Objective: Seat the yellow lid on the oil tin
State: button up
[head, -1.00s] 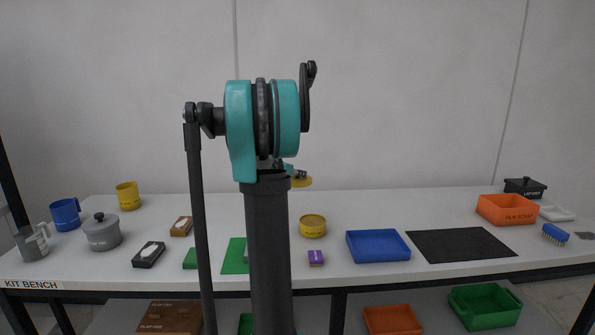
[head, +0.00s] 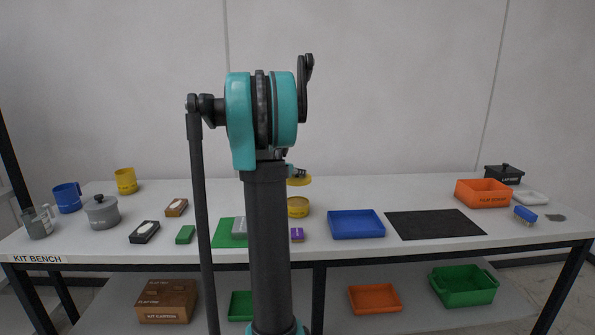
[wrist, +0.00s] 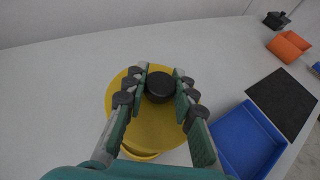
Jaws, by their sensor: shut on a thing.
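The yellow lid (wrist: 122,98) is a round disc with a black knob (wrist: 160,88) at its middle. My gripper (wrist: 161,80) is shut on the knob, one finger on each side. In the head view the lid (head: 301,181) hangs level above the bench, with part of it hidden behind my arm. The yellow oil tin (head: 299,208) stands upright on the bench, lower in the picture and partly hidden by my arm. In the wrist view a strip of the tin (wrist: 140,154) shows below the lid's near edge; the lid hides the rest.
A blue tray (head: 356,224) lies right of the tin and a purple box (head: 297,235) stands in front of it. A green mat (head: 228,232) lies to the left. A black mat (head: 434,224) and an orange bin (head: 483,194) are farther right. The bench behind the tin is clear.

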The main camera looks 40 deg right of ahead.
jog(key=shift+f, duration=4.1)
jog(key=shift+f, duration=0.8)
jog(key=o, duration=1.1)
jog(key=shift+o, duration=0.2)
jog(key=v, duration=1.2)
